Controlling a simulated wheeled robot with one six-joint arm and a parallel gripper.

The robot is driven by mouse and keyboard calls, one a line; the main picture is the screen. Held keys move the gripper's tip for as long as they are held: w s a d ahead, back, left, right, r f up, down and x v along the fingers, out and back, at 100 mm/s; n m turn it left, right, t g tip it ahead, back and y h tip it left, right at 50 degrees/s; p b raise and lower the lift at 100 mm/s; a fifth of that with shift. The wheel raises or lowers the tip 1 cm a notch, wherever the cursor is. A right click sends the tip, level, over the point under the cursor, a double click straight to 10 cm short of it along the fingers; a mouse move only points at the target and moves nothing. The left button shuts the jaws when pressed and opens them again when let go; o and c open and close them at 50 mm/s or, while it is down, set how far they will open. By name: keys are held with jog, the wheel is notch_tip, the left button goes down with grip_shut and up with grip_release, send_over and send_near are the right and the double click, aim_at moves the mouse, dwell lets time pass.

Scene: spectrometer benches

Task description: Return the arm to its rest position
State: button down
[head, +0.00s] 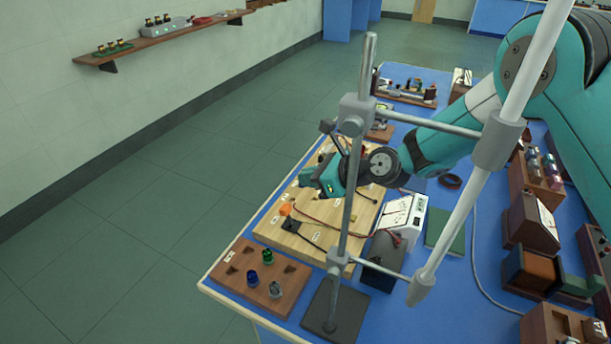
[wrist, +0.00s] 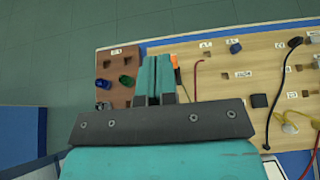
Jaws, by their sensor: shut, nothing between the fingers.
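My teal arm (head: 450,140) reaches in from the upper right of the head view, over the blue bench. My gripper (head: 308,174) is above the light wooden board (head: 290,243), partly behind a metal stand. In the wrist view my gripper (wrist: 155,80) has its two teal fingers together with nothing between them. I cannot tell the exact height of the fingers above the board.
A metal stand (head: 355,200) with crossbars rises close in front of my arm. A brown block (head: 240,293) with coloured knobs sits at the bench's near corner. A white meter (head: 403,215) and wooden boxes (head: 530,222) crowd the right side. Open floor (head: 170,200) lies left.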

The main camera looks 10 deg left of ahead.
jog(key=shift+d, duration=0.1)
dwell(0.3)
